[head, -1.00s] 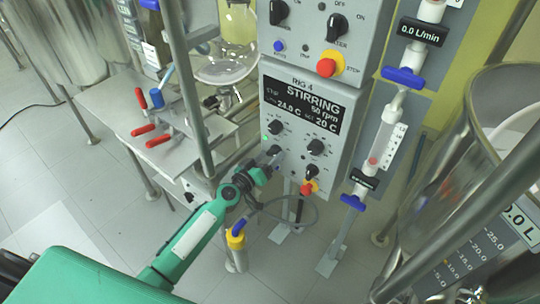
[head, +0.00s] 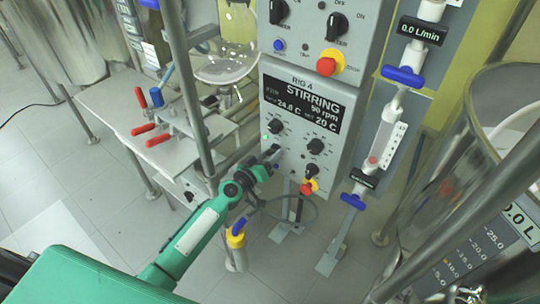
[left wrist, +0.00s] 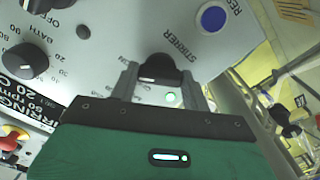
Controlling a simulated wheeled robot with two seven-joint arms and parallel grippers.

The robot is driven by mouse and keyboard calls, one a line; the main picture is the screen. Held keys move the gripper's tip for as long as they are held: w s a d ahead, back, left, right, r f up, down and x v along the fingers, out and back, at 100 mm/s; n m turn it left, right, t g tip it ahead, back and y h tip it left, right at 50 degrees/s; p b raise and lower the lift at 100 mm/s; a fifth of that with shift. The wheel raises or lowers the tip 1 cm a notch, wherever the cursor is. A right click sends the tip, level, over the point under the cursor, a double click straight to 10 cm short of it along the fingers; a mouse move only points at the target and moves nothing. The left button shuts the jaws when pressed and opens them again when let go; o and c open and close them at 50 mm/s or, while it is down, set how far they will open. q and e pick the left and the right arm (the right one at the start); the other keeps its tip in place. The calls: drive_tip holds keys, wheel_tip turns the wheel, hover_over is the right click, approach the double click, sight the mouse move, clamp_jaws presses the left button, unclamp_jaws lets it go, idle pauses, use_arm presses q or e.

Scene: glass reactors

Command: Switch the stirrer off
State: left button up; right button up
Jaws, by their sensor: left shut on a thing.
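The rig 4 control box (head: 340,165) stands ahead, and its dark display (head: 303,104) reads STIRRING 50 rpm. My left gripper (head: 271,153) is at the lower left of its front panel. In the left wrist view, the fingers of my left gripper (left wrist: 160,84) stand on either side of a black knob (left wrist: 159,68) beside the STIRRER label, shut on it. A small green light (head: 265,136) shows on the panel. My right gripper is not in view.
A metal post (head: 190,85) rises left of the box. Flow tubes (head: 390,125) stand to the right.

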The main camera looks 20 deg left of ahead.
use_arm(q)
drive_tip(key=n, duration=0.8)
drive_tip(key=shift+n+b, duration=0.3)
drive_tip(key=shift+n, duration=1.5)
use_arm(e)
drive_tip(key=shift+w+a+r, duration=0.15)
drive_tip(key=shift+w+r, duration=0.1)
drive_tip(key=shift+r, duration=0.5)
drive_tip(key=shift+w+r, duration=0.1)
use_arm(q)
drive_tip(key=o, duration=1)
